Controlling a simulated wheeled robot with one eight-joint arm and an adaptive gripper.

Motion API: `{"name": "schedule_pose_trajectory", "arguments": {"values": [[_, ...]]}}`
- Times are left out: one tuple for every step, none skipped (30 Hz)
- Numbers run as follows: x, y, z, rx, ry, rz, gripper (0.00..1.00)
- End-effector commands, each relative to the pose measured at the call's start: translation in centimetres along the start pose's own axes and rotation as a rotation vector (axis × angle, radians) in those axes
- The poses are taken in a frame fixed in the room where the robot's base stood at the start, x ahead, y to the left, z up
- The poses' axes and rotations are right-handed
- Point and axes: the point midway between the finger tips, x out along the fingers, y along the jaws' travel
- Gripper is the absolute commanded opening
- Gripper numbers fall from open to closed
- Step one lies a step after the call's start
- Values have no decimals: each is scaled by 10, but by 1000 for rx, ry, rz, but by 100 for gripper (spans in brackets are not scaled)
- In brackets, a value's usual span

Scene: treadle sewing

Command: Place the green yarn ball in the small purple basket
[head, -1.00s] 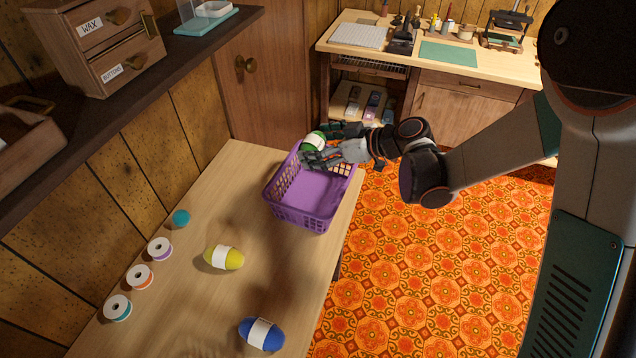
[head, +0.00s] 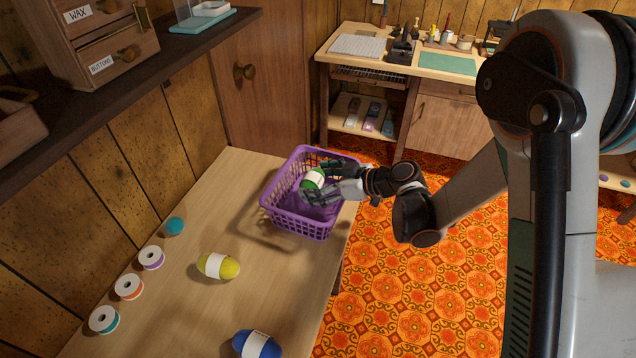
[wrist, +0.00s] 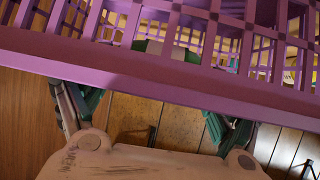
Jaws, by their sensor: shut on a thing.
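The small purple basket (head: 300,226) stands upright on the wooden table near its right edge, its lattice walls facing me. My gripper (head: 314,182) is shut on the green yarn ball (head: 312,179), which has a white band. It holds the ball within the basket's opening in the head view; whether the ball touches the floor of the basket I cannot tell. In the wrist view the basket's rim and wall (wrist: 170,75) cross in front of my fingers and hide their tips. A bit of the green ball (wrist: 187,54) shows through the lattice.
A yellow yarn ball (head: 218,266) and a blue one (head: 257,344) lie on the table (head: 215,215). A dark shelf (head: 150,70) overhangs the left. A workbench (head: 450,80) stands behind.

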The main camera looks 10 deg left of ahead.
Motion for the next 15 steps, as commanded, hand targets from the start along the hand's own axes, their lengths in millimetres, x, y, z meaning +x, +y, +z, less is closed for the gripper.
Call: {"name": "schedule_pose_trajectory", "arguments": {"values": [[0, 0, 0, 0, 0, 0, 64], [0, 0, 0, 0, 0, 0, 64], [0, 0, 0, 0, 0, 0, 64], [1, 0, 1, 0, 0, 0, 64], [1, 0, 2, 0, 0, 0, 64], [1, 0, 3, 0, 0, 0, 64], [2, 0, 4, 0, 0, 0, 64], [2, 0, 4, 0, 0, 0, 64], [3, 0, 5, 0, 0, 0, 64], [3, 0, 6, 0, 0, 0, 64], [3, 0, 7, 0, 0, 0, 64], [4, 0, 8, 0, 0, 0, 64], [4, 0, 8, 0, 0, 0, 64], [5, 0, 9, 0, 0, 0, 64], [5, 0, 10, 0, 0, 0, 64]]}}
